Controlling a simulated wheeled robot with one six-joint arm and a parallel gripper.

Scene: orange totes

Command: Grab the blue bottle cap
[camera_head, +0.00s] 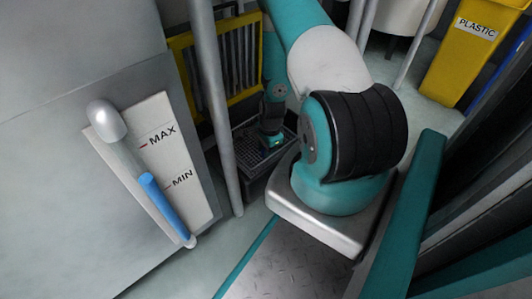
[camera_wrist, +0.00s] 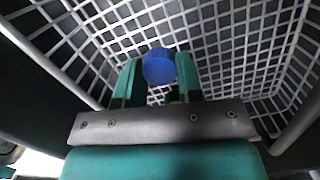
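The blue bottle cap (camera_wrist: 159,66) shows in the wrist view, round with a ridged edge. My gripper (camera_wrist: 157,72) has its two teal fingers apart, one on each side of the cap. The cap fills most of the gap between the fingertips; I cannot tell whether they touch it. A small dark green thing (camera_wrist: 173,95) shows partly below the cap, between the fingers. In the head view my gripper (camera_head: 271,142) is low inside a dark crate, and the cap cannot be made out there.
A grid-walled crate (camera_wrist: 232,30) surrounds my gripper; its wall (camera_head: 247,128) stands close. A grey pole (camera_head: 222,120) rises just left of the crate. A yellow rack (camera_head: 183,68) is behind it. A yellow PLASTIC bin (camera_head: 455,60) stands at the back right.

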